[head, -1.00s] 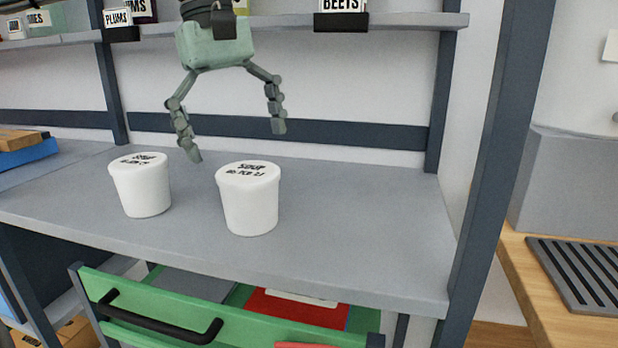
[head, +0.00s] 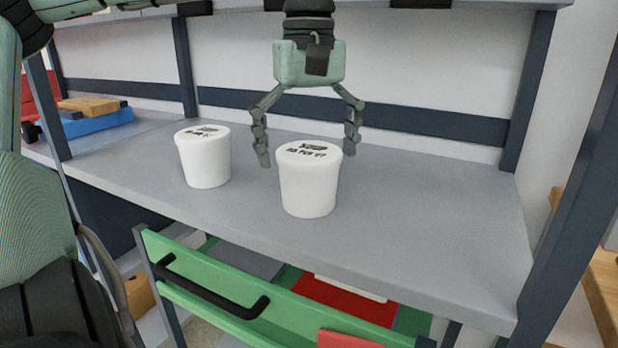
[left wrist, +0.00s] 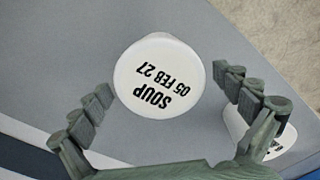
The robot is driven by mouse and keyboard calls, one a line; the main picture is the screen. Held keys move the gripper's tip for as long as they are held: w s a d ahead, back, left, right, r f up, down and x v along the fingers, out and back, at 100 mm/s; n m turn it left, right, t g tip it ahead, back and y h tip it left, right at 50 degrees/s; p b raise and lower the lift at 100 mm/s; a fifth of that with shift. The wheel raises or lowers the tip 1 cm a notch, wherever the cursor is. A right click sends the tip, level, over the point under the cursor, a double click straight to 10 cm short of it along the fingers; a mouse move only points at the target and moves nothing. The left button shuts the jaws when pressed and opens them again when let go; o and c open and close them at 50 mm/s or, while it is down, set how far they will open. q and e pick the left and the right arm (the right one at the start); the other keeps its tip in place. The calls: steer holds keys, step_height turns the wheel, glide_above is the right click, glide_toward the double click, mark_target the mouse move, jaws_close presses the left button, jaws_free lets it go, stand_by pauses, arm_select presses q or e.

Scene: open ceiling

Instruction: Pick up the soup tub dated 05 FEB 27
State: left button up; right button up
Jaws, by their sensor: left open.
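Two white soup tubs stand upright on the grey shelf top (head: 420,215). The right tub (head: 308,188) has a lid reading SOUP 05 FEB 27, clear in the left wrist view (left wrist: 158,62). The left tub (head: 204,163) has a lid too small to read; it is partly hidden behind a finger in the left wrist view (left wrist: 236,127). My left gripper (head: 308,158) is open and empty, pointing down just behind and above the right tub, fingers apart to either side. In the left wrist view its fingertips (left wrist: 164,82) flank the lid without visible contact. My right gripper is not in view.
A green drawer (head: 215,285) with a black handle stands open below the shelf top. Dark uprights (head: 567,190) bound the shelf, and an upper shelf runs behind. A blue item (head: 98,121) lies at the far left. The shelf top right of the tubs is clear.

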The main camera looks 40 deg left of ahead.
arm_select(q)
steer(key=c, duration=1.6)
steer(key=shift+o, duration=0.2)
steer(key=shift+r, duration=0.1)
